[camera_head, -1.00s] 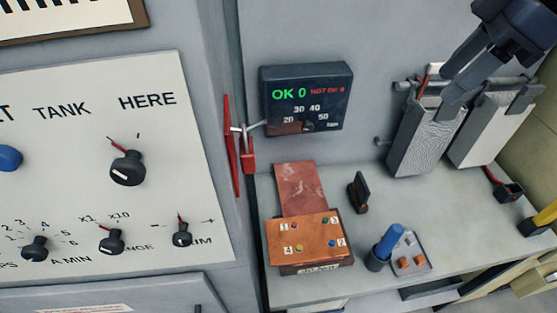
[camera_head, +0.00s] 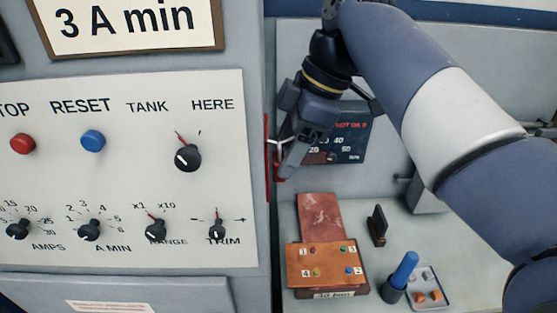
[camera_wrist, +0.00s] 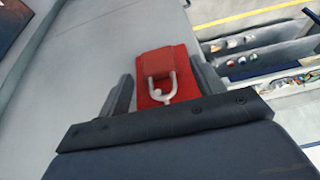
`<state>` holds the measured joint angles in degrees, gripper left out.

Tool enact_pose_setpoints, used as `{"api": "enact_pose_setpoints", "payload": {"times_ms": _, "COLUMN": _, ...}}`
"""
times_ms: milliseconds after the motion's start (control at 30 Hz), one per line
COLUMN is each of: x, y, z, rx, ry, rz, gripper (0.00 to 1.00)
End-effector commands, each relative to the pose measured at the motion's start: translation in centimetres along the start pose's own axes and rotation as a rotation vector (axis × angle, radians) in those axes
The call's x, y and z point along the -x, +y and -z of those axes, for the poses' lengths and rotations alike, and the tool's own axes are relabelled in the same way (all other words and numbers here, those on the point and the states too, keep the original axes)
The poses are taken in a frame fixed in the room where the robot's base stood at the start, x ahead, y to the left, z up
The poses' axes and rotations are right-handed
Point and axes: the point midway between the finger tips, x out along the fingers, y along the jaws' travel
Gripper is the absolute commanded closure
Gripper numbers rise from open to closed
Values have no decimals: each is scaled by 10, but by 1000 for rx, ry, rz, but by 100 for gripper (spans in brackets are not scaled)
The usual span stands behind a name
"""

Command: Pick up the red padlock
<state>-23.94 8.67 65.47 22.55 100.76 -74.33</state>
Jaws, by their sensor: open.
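The red padlock (camera_wrist: 158,62) shows in the wrist view, with a pale shackle in front of a red plate (camera_wrist: 148,100). It lies between the two dark fingers of my gripper (camera_wrist: 164,74), with a gap visible at the left finger; contact at the right finger is unclear. In the head view my gripper (camera_head: 289,150) is at the cabinet's right side, beside the red plate (camera_head: 267,155). It hides most of the padlock there; a small red part (camera_head: 280,170) shows below. My gripper is open, and the padlock still appears to hang at the plate.
The cabinet panel (camera_head: 120,245) with knobs and buttons stands left. A dark display (camera_head: 350,150) is behind my gripper. Below are an orange numbered box (camera_head: 327,257), a blue-handled tool (camera_head: 404,268) and a small tray (camera_head: 428,280) on the bench.

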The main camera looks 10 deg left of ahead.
Motion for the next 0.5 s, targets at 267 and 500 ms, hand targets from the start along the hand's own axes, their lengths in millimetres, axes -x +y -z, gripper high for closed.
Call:
{"api": "enact_pose_setpoints", "payload": {"times_ms": 267, "x": -22, "y": 0, "z": 0, "rx": 0, "ry": 0, "rz": -1, "gripper": 36}}
{"api": "enact_pose_setpoints", "payload": {"times_ms": 500, "x": -22, "y": 0, "z": 0, "rx": 0, "ry": 0, "rz": -1, "gripper": 40}}
